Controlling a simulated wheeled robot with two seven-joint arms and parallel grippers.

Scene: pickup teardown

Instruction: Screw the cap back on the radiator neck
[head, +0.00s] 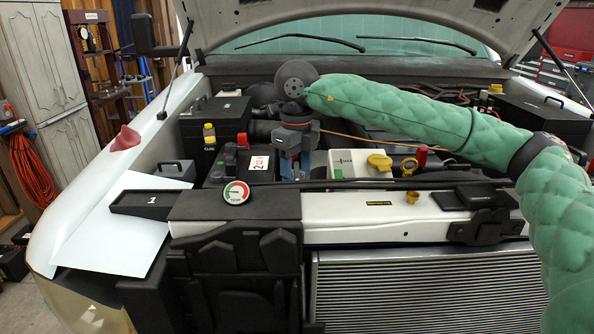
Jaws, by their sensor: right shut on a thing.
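A small brass neck (412,197), which looks like the radiator neck, stands on the pale front crossmember, with no cap visible on it. My right gripper (289,166) points down over the engine bay, left of this neck and beside the battery. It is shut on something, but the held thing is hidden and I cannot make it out. No loose radiator cap is clearly visible. My left gripper is out of view.
A white reservoir (345,164) with a yellow cap (380,161) stands right of my gripper. A TEMP gauge (236,193) and a black tray marked 1 (130,202) are at the front left. The radiator (420,290) lies below the crossmember. The raised hood (380,22) hangs above.

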